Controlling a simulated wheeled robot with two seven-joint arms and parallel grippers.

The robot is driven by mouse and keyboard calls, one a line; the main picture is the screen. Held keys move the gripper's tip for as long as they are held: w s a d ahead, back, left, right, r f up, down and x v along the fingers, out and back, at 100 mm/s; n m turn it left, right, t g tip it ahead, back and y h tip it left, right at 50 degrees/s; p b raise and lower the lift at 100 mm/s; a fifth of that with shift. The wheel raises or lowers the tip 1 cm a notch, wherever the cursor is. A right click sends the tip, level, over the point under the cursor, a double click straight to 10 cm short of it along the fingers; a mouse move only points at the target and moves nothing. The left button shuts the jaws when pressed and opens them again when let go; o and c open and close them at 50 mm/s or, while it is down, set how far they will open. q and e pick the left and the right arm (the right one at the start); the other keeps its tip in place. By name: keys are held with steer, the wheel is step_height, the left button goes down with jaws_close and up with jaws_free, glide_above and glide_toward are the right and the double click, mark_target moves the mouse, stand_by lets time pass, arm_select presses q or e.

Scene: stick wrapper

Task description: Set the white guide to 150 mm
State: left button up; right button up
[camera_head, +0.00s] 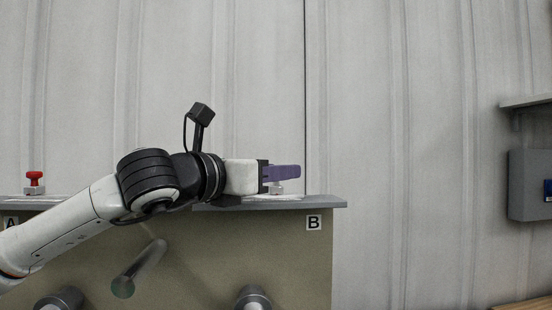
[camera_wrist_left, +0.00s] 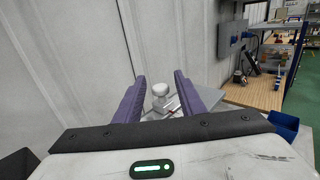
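The white guide (camera_wrist_left: 160,90) shows in the left wrist view as a round white knob on a small block, resting on a grey ledge. In the head view, only a small pale part of it (camera_head: 277,189) shows just below the purple fingers, above the ledge (camera_head: 325,203) near label B (camera_head: 313,223). My left gripper (camera_head: 284,171) is open and level, with its fingers (camera_wrist_left: 159,77) to either side of the knob in the wrist view. I see a gap on both sides and no clear contact. No scale reading is legible. My right gripper is not in view.
A red-knobbed guide (camera_head: 34,181) stands on the ledge at the far left, near label A (camera_head: 11,223). Metal rollers (camera_head: 253,297) stick out from the panel below. A grey box (camera_head: 530,185) hangs on the right wall. The space right of the ledge is clear.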

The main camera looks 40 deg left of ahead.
arm_select(q)
steer(key=shift+w, duration=0.15)
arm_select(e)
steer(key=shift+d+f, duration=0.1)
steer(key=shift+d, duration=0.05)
arm_select(q)
steer(key=shift+c, duration=0.4)
jaws_close()
steer(key=shift+d, duration=0.1)
steer(key=shift+w+d+p, duration=0.15)
steer(key=shift+p, duration=0.15)
steer(key=shift+w+d+f, duration=0.1)
steer(key=shift+w, duration=0.3)
steer(key=shift+o, duration=0.4)
jaws_free()
steer(key=shift+s, duration=0.25)
steer(key=shift+w, duration=0.1)
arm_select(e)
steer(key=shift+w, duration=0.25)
